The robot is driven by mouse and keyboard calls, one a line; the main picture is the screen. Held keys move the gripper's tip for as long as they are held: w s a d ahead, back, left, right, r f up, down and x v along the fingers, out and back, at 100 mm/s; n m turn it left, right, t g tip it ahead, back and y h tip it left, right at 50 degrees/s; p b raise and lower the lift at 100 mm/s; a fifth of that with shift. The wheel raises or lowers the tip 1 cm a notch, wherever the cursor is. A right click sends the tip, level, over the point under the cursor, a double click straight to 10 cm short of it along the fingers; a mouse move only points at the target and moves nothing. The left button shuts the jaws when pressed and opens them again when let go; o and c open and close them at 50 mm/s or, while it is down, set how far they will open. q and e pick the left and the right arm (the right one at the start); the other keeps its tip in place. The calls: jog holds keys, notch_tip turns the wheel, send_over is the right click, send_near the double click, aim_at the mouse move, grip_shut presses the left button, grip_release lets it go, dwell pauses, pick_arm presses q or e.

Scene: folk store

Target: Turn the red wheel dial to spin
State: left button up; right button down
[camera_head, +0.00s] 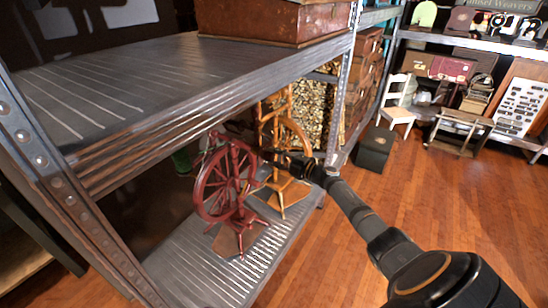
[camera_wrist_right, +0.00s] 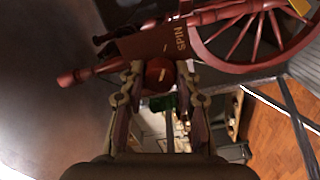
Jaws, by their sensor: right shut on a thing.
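A dark red spinning wheel (camera_head: 222,187) stands on the lower metal shelf in the head view. Its spoked wheel (camera_wrist_right: 262,20) also shows in the right wrist view, beside a red-brown board (camera_wrist_right: 140,42) lettered "SPIN". A small round red dial (camera_wrist_right: 158,70) with a pale mark sits by this board, between the fingertips. My right gripper (camera_wrist_right: 160,84) is shut on the dial. In the head view the right gripper (camera_head: 277,158) is at the upper right of the red wheel, and the dial is too small to make out. My left gripper is not in view.
An orange-brown wooden spinning wheel (camera_head: 280,135) stands close behind my right gripper. The upper shelf (camera_head: 150,85) overhangs the lower shelf (camera_head: 190,265), and a metal post (camera_head: 342,100) rises at right. Open wooden floor (camera_head: 450,205) lies to the right.

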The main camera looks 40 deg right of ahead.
jog(key=c, duration=1)
grip_release()
jog(key=shift+o, duration=0.2)
jog(key=v, duration=1.2)
